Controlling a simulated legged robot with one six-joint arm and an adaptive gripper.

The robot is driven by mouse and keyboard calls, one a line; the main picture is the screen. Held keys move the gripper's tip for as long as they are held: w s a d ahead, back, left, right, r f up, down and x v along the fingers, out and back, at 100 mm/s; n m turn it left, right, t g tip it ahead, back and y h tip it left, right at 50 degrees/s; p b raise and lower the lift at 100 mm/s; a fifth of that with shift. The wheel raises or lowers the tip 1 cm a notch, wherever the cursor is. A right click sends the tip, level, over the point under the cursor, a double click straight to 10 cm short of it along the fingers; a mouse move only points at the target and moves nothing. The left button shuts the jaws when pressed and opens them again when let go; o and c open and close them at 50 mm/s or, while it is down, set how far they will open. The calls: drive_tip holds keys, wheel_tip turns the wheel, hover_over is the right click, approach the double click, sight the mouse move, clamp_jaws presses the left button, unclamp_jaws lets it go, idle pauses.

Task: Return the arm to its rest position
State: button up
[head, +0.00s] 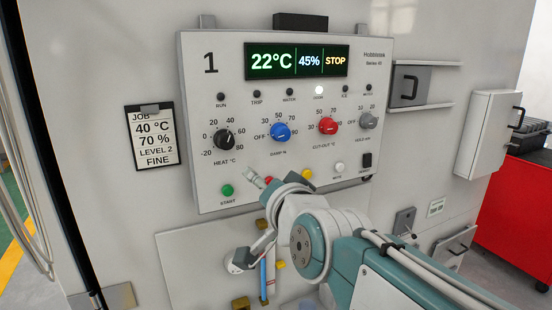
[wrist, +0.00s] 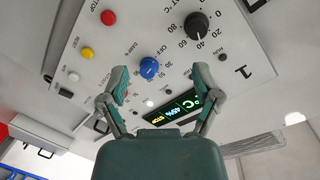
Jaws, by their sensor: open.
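My gripper (wrist: 160,82) is open and empty in the wrist view, its two fingers spread in front of the control panel. The blue knob (wrist: 149,68) shows between the fingertips; I cannot tell the exact gap to it. In the head view my arm reaches in from the lower right, bent in front of the panel's lower edge, with the gripper end partly hidden by the wrist. The panel (head: 199,75) carries a black heat knob (head: 224,139), the blue knob (head: 280,131), a red knob (head: 328,125) and a grey knob (head: 368,120). The display (head: 297,61) reads 22°C, 45%, STOP.
A job card (head: 154,137) hangs left of the panel, reading 40 °C, 70 %, level 2, fine. A red cart (head: 515,210) stands farther right. Coloured pipes run below the panel.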

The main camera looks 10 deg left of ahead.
drive_tip(key=s+d+f+n+g+h, duration=0.1)
drive_tip(key=s+d+f+g+h, duration=0.3)
drive_tip(key=s+d+f, duration=0.4)
drive_tip(key=s+d+f+n+g+h, duration=0.2)
drive_tip(key=s+d+f+g+h, duration=0.2)
drive_tip(key=s+d+f, duration=0.5)
drive_tip(key=d+f, duration=0.4)
drive_tip(key=d, duration=0.2)
drive_tip(key=shift+g, duration=0.4)
